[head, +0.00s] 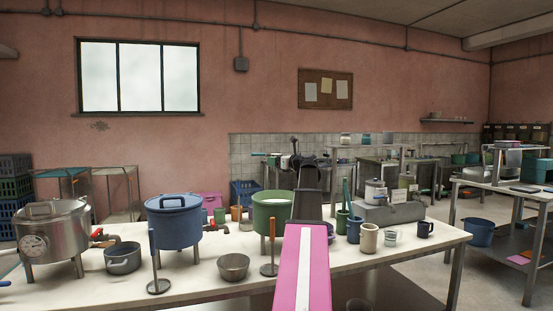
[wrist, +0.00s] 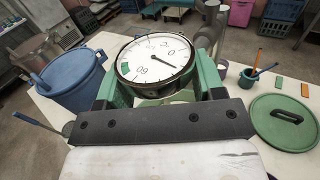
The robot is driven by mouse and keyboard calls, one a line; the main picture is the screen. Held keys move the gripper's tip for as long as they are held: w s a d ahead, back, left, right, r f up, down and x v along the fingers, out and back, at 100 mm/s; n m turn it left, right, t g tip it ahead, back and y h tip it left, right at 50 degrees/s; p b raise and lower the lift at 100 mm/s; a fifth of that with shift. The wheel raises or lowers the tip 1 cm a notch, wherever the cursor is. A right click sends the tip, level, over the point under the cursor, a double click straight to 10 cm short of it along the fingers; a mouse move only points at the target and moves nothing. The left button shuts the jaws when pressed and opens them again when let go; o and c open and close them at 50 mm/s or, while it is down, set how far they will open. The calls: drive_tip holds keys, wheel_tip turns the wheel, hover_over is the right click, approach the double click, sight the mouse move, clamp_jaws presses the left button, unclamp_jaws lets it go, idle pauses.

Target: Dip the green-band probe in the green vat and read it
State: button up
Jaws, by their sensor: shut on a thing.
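My gripper (wrist: 160,82) is shut on the green-band probe, whose round white dial (wrist: 155,58) faces the wrist camera. The dial has a black rim, a green patch and a dark needle pointing to the lower right in the picture. Its numbers are tilted and hard to read. The green vat (head: 270,215) stands open on the table in the head view, with pale contents at its top. My pink and dark arm reaches beside it and hides the gripper there. The probe's stem is hidden below the dial, so I cannot tell whether it is in the liquid.
A green lid (wrist: 287,121) lies right of my gripper. A lidded blue vat (head: 174,222) and a steel pot with a gauge (head: 55,235) stand to the left. A steel bowl (head: 233,267) and several cups, including a cream one (head: 369,238), are on the table.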

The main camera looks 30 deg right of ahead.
drive_tip(key=shift+f, duration=5.65)
wheel_tip(320, 180, up, 10)
idle(0.5)
idle(0.3)
drive_tip(key=shift+r, duration=1.95)
